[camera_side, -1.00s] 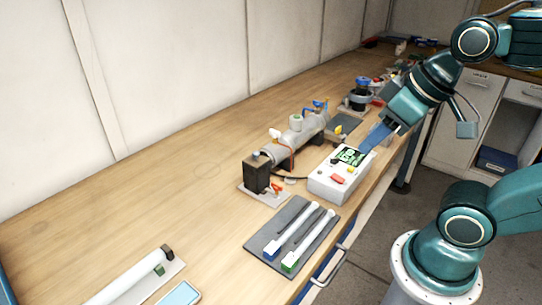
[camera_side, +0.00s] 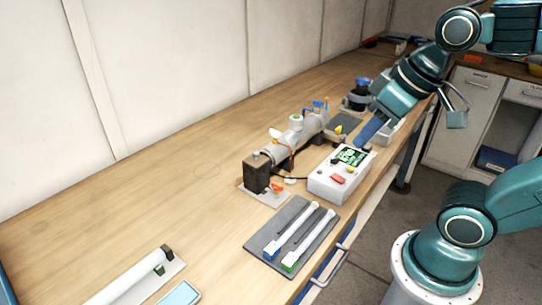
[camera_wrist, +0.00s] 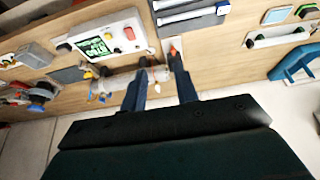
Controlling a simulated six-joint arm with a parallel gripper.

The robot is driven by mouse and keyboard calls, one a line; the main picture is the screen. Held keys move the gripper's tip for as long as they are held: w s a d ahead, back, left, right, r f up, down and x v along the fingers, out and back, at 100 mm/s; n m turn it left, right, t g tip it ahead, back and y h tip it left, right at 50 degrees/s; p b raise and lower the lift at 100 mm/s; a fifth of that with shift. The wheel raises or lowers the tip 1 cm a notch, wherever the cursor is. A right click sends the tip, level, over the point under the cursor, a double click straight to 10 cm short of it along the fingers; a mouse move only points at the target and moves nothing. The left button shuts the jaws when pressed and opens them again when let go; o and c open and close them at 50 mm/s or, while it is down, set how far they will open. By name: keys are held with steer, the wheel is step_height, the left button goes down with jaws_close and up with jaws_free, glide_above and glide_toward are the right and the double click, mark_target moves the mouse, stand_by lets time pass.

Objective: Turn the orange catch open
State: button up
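The small orange catch (camera_side: 277,187) is on the pale plate beside the dark block at the near end of the grey reactor cylinder (camera_side: 285,148). An orange spot that looks like the catch (camera_wrist: 173,50) also shows between and beyond my fingertips in the wrist view. My gripper (camera_side: 360,143) is above the far side of the white control box, well apart from the catch. In the wrist view my gripper (camera_wrist: 160,72) has its two blue fingers spread, with nothing held between them. The catch's exact turn is too small to tell.
The white control box (camera_side: 325,185) with a green display stands right of the reactor. A grey tray (camera_side: 266,233) with two white tubes lies in front. A long white tube (camera_side: 130,283) and a light blue item (camera_side: 180,294) lie at the near left.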

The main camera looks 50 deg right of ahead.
steer(key=w+a+g, duration=0.1)
steer(key=w+g, duration=0.1)
steer(key=w, duration=0.6)
steer(key=g, duration=0.3)
glide_above(277, 184)
steer(key=shift+f, duration=2.25)
steer(key=shift+f, duration=0.1)
step_height(277, 184, down, 14)
steer(key=shift+r, duration=0.2)
jaws_close()
